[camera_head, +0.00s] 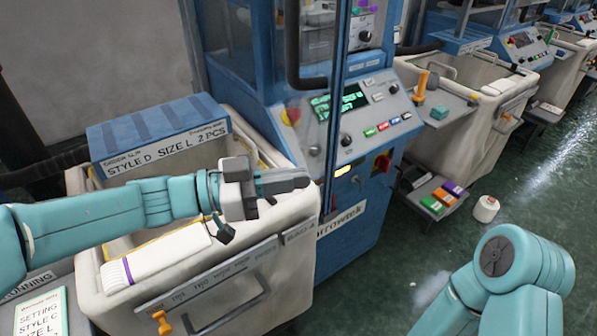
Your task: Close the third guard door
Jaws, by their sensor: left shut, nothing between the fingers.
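The nearest blue knitting machine (235,75) has a guard door with a dark upright edge (334,115) and a black bar handle (293,60). The door's edge stands in front of the control panel; its top is cut off and I cannot tell how far it is open. My left gripper (304,179) is shut and empty. It reaches in from the left over the white bin, its tips near the lower end of the door edge; I cannot tell if they touch. My right arm shows at the lower right, its gripper out of view.
A control panel (365,112) has a green screen. Coloured boxes (443,198) and a yarn cone (486,208) are at right.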

